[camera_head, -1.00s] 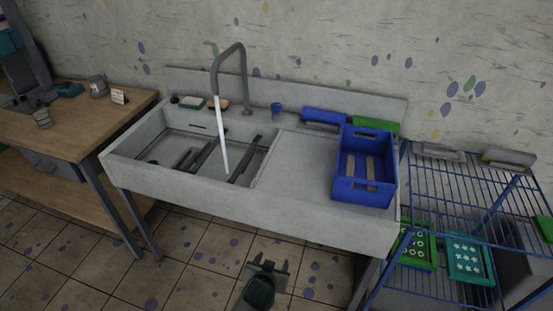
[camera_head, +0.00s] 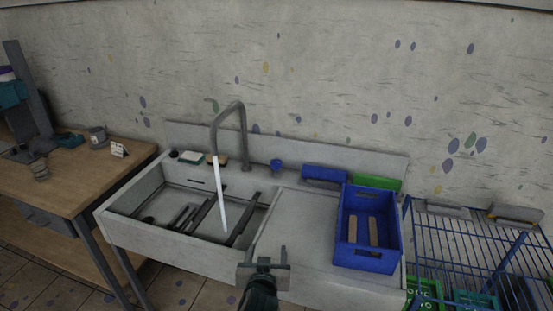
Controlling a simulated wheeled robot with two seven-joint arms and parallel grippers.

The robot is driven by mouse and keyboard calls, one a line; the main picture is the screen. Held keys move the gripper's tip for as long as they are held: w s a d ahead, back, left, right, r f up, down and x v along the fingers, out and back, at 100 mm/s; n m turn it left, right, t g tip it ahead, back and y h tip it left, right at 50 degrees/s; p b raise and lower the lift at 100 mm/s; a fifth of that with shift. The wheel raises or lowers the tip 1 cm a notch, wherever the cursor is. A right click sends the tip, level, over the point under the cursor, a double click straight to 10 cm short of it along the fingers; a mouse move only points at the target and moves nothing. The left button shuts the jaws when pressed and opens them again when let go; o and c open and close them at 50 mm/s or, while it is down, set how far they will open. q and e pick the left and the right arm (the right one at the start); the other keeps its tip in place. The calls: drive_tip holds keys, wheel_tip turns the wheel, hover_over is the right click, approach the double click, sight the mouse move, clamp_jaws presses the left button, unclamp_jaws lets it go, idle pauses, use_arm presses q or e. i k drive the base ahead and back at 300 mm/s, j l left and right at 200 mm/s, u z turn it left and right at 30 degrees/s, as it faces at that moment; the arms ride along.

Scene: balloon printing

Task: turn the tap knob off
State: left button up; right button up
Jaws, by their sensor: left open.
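The grey curved tap (camera_head: 236,110) stands at the back of the grey sink (camera_head: 160,231), and a white stream of water (camera_head: 219,195) runs from its spout into the basin. A small blue piece (camera_head: 277,166) sits on the back ledge just right of the tap's base; it looks like the tap knob, but it is too small to be sure. My left gripper (camera_head: 264,258) is open and empty at the sink's front edge, well in front of the blue piece and apart from it. My right gripper is out of view.
A blue crate (camera_head: 368,260) with slats stands on the drainboard at right. Blue (camera_head: 324,175) and green (camera_head: 376,183) blocks lie along the back. A wire rack (camera_head: 460,245) stands right, a wooden table (camera_head: 75,175) left.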

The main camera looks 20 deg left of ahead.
sight(275, 164)
drive_tip(key=i+j, duration=0.15)
drive_tip(key=i, duration=0.3)
drive_tip(key=i+j, duration=0.15)
drive_tip(key=i, duration=0.25)
drive_tip(key=i+j, duration=0.15)
drive_tip(key=i, duration=0.3)
